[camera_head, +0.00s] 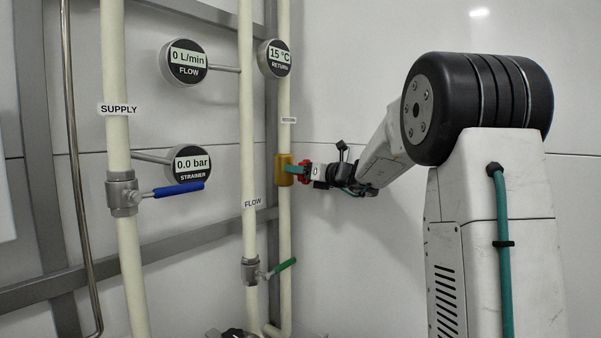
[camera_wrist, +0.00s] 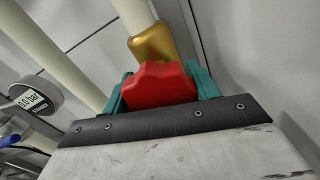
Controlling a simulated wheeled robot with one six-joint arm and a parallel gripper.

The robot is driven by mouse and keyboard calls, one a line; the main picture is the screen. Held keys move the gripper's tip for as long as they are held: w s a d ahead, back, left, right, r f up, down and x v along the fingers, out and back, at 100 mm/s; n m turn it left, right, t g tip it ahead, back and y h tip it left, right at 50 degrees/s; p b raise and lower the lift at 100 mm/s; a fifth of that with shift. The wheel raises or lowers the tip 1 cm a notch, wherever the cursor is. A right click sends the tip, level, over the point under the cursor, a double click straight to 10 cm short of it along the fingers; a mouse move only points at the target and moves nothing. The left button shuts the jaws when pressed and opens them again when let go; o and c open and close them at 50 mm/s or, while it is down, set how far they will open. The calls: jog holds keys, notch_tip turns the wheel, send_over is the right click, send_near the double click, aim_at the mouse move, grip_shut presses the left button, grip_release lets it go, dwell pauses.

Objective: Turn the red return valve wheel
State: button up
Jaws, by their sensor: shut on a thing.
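The red return valve wheel (camera_head: 304,171) sits on a brass valve body (camera_head: 284,169) on the right cream pipe. It also shows large in the wrist view (camera_wrist: 160,86), with the brass body (camera_wrist: 153,44) just behind it. My gripper (camera_head: 300,171) reaches it from the right. In the wrist view my gripper's green fingers (camera_wrist: 159,90) stand on both sides of the wheel and are shut on it. The wheel's far side and stem are hidden.
The return gauge (camera_head: 275,58) reads 15 °C, the flow gauge (camera_head: 185,62) 0 L/min and the strainer gauge (camera_head: 188,164) 0.0 bar. A blue lever (camera_head: 179,189) is on the supply pipe (camera_head: 117,75). A green lever (camera_head: 284,266) is below the wheel. The wall right of the wheel is bare.

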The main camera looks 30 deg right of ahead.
jog(key=shift+f+m, duration=0.2)
jog(key=shift+m, duration=1)
jog(key=o, duration=1)
jog(key=shift+d, duration=0.1)
jog(key=shift+c, duration=0.2)
jog(key=shift+r, duration=0.1)
jog(key=v, duration=0.7)
jog(key=shift+s, duration=0.4)
